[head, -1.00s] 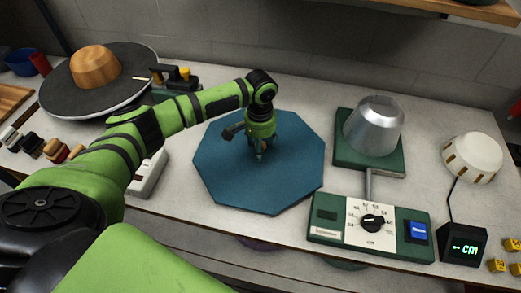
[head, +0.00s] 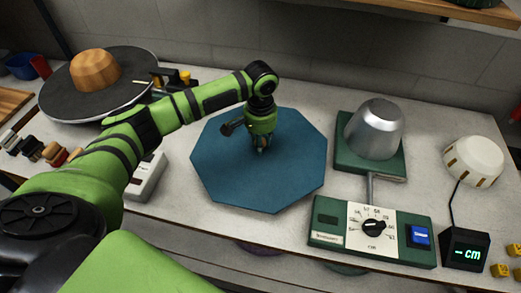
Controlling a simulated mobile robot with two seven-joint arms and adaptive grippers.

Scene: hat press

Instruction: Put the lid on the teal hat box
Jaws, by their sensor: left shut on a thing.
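A flat teal octagonal lid (head: 225,178) is at the middle of the worktop, level as far as I can see. My left gripper (head: 262,148) points down at its centre and is shut on it, at a small part mostly hidden by the fingers. The lid hides whatever is beneath it, so I cannot tell whether the teal box is under it or how high it is above the worktop. My right gripper is not in view.
To the right stand a metal hat form on a green base (head: 373,130), a green dial panel (head: 330,240), a white drum (head: 473,160) and a cm display (head: 465,248). A dark wide-brimmed disc with wooden crown (head: 97,68) is at the back left. A shelf (head: 420,10) overhangs the back.

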